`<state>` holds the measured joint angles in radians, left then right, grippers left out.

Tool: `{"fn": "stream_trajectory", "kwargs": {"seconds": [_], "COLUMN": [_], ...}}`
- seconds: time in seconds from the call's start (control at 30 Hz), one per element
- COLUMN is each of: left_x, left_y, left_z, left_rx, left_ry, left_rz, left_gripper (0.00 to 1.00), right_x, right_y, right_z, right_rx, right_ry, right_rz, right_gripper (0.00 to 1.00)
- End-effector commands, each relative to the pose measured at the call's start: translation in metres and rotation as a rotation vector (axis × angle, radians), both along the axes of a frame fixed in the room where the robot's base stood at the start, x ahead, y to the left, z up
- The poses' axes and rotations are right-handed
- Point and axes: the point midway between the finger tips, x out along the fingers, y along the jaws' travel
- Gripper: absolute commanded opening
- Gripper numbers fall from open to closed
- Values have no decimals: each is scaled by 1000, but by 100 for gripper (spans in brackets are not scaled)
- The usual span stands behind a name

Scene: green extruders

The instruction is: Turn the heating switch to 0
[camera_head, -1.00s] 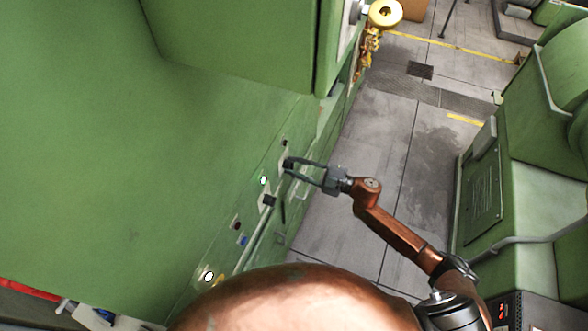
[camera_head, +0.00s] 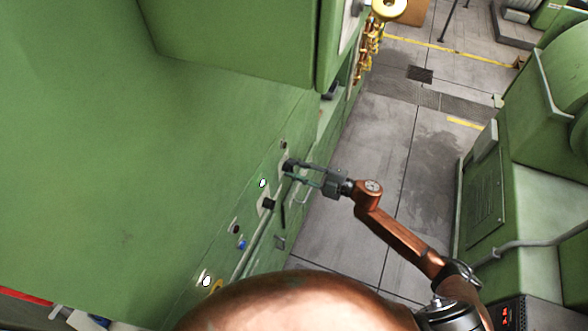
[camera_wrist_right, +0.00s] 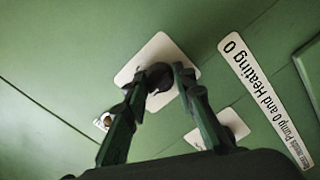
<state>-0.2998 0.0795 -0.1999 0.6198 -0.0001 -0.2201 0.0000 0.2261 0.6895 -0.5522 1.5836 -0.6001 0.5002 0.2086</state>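A dark rotary switch (camera_head: 287,165) sits on a pale plate on the green cabinet's side. In the right wrist view this switch (camera_wrist_right: 158,77) is between my right fingertips, which appear to touch both its sides. I take it for the heating switch; its own markings are not readable. My right gripper (camera_head: 291,168) reaches it from the right, and its fingers also show in the right wrist view (camera_wrist_right: 160,80). How far the switch is turned cannot be told. My left gripper is not in view.
A second dark switch (camera_head: 268,204) is lower on the panel, near a white light (camera_head: 262,183). A white label (camera_wrist_right: 262,100) reads "Pump 0 and Heating 0". A rail runs along the panel. The grey floor (camera_head: 345,215) is open right of the cabinet.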

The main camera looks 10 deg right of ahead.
Motion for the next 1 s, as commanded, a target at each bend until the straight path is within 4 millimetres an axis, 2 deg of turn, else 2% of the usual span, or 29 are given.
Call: {"fn": "stream_trajectory", "kwargs": {"seconds": [0.2, 0.57, 0.67, 1.0], "left_x": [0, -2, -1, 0], "left_y": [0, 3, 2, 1], "left_z": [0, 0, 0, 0], "left_rx": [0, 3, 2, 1], "left_ry": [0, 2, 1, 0], "left_rz": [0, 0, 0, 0], "left_gripper": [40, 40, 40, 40], "right_x": [0, -3, -10, -48], "right_y": [0, -4, -14, -72], "right_z": [0, 0, -1, -1], "right_rx": [1, 1, 2, -1], "right_ry": [1, 2, 4, 4], "right_rz": [0, 0, -1, -1], "right_gripper": [41, 41, 41, 41]}}
